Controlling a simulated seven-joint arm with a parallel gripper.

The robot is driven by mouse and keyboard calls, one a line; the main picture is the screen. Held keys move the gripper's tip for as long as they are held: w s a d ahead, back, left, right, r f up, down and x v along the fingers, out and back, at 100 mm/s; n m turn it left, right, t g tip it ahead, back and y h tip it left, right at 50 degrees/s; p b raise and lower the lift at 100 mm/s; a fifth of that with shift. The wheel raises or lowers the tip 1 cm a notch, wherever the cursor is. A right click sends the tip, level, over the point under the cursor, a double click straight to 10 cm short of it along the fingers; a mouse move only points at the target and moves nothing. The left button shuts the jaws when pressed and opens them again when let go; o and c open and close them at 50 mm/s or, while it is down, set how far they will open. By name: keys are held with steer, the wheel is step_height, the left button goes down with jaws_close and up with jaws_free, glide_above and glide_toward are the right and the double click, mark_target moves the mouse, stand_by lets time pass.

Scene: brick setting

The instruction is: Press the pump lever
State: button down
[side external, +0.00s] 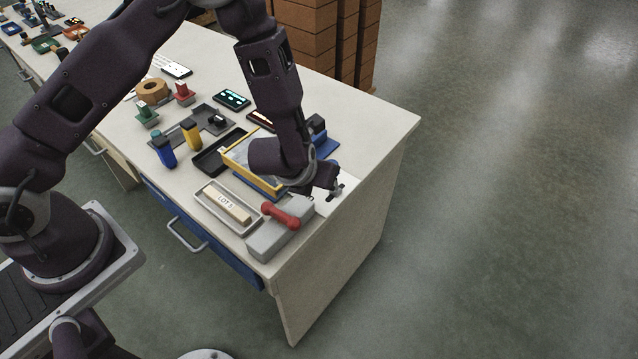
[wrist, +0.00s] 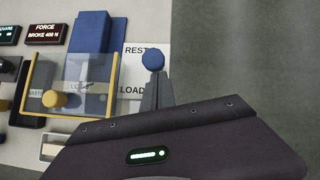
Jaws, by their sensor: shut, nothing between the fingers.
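A blue machine with a yellow-framed clear guard (side external: 238,158) stands near the table's right end; it also shows in the wrist view (wrist: 92,40). A round blue knob (wrist: 153,61), seemingly the end of the pump lever, shows in the wrist view over a white card (wrist: 134,70) reading REST and LOAD. The rest of the lever is hidden or unclear. My gripper (wrist: 156,88) is shut and empty, its fingertips just short of the knob in the picture. I cannot tell whether they touch. In the side view my gripper (side external: 335,190) is low over the card.
Small displays, a blue bottle (side external: 164,152) and a yellow bottle (side external: 190,134) are farther left. The table's right edge is close to my gripper, with open floor beyond.

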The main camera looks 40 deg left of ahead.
steer(key=w+r, duration=0.1)
steer(key=w, duration=0.8)
steer(key=shift+w+a+r, duration=0.25)
steer(key=shift+w+r, duration=0.05)
steer(key=shift+w, duration=0.05)
steer(key=shift+a, duration=0.15)
step_height(320, 180, up, 11)
steer(key=s+d, duration=0.1)
steer(key=d, duration=0.1)
steer(key=shift+s+d+r, duration=0.2)
steer(key=shift+s+d, duration=0.1)
steer(key=shift+d, duration=0.05)
stand_by(0.5)
